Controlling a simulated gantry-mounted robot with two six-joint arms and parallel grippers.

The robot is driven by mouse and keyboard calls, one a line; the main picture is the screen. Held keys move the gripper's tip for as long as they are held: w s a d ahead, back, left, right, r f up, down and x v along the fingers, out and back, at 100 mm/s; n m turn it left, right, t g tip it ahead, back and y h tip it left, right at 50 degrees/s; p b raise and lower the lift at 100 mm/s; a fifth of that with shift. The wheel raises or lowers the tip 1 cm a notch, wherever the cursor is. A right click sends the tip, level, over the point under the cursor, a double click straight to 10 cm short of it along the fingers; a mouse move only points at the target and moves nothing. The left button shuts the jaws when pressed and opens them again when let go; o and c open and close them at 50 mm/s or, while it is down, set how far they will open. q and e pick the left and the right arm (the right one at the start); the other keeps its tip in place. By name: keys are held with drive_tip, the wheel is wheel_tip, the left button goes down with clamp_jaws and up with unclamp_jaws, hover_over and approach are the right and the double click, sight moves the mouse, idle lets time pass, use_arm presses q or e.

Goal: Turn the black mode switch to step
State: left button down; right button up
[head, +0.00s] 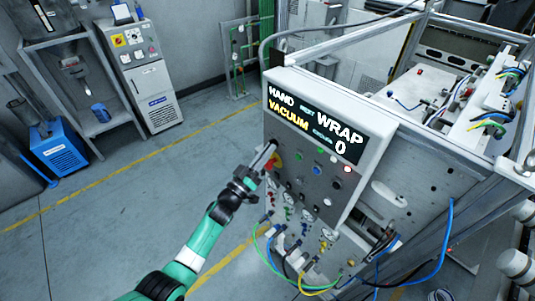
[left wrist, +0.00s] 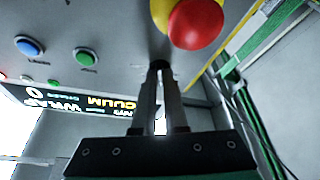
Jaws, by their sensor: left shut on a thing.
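The grey control panel (head: 325,185) stands right of centre in the head view. My left gripper (head: 268,152) reaches the panel's upper left part, below the lit display. In the left wrist view its two fingers (left wrist: 159,85) are closed around the small black mode switch (left wrist: 158,65), mostly covered by the fingertips. The switch's pointing direction and its markings cannot be read. The lit display (head: 318,125) shows HAND, VACUUM, WRAP and a 0. My right gripper is in neither view.
A red mushroom button on a yellow base (left wrist: 195,22) sits close beside the fingers. Blue (left wrist: 29,46) and green (left wrist: 86,57) buttons are on the same panel. Coloured hoses (head: 268,250) hang below the panel. The floor (head: 120,205) to its left is clear.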

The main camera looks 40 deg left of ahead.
use_arm(q)
drive_tip(key=m+h, duration=0.1)
drive_tip(key=m, duration=0.1)
drive_tip(key=m+h+b, duration=0.1)
drive_tip(key=m+h, duration=0.1)
drive_tip(key=m, duration=0.1)
drive_tip(key=m+h+b, duration=0.1)
drive_tip(key=m, duration=0.2)
drive_tip(key=shift+a+f, duration=0.1)
drive_tip(key=shift+a, duration=0.2)
drive_tip(key=shift+a+m+g+h+b, duration=0.15)
drive_tip(key=shift+m+h+b, duration=0.25)
drive_tip(key=shift+m+h, duration=0.6)
drive_tip(key=shift+m+g+h+b, duration=0.15)
drive_tip(key=shift+m+h+b, duration=0.3)
drive_tip(key=shift+m, duration=1.05)
drive_tip(key=shift+m+h, duration=0.25)
drive_tip(key=shift+m, duration=0.05)
drive_tip(key=c, duration=1)
unclamp_jaws()
drive_tip(key=shift+o, duration=0.2)
